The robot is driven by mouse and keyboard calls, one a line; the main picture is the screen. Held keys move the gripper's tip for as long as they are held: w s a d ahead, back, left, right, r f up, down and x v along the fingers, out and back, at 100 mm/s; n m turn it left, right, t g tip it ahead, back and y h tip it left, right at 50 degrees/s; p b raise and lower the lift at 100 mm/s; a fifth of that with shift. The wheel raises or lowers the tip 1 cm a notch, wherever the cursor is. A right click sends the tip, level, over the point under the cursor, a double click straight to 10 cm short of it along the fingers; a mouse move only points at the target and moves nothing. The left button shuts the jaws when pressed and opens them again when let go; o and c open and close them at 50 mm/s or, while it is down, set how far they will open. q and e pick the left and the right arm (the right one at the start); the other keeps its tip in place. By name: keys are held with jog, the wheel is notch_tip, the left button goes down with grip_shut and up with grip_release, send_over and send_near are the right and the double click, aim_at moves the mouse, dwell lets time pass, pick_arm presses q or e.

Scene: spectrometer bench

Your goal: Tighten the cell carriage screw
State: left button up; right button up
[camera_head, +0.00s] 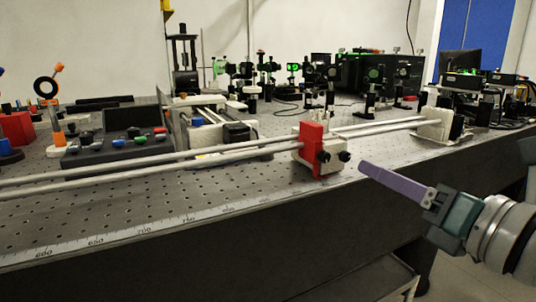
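The carriage is a white block (330,168) with a red plate (311,138) on its left side, sitting on two long metal rods near the bench's front edge. Two dark knobs stick out of its front, one in front of the red plate (323,157) and one further right (344,156). My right gripper (367,169) comes in from the lower right. Its long purple finger part points up and left, with its tip just right of the carriage and seemingly apart from it. It shows side-on, so its opening cannot be judged. My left gripper is not in view.
The rods (230,149) run along the perforated bench (200,195) to a white end block (437,126) at right. A ruler strip (150,233) lines the front edge. A dark tray (118,145) with coloured pieces stands left. Optical mounts (265,72) crowd the back.

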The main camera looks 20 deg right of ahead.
aim_at(347, 158)
jog(key=shift+w+a, duration=0.15)
jog(key=shift+w, duration=1.2)
jog(key=shift+w+a, duration=0.1)
jog(key=shift+w, duration=1.25)
jog(key=shift+c, duration=0.3)
grip_shut()
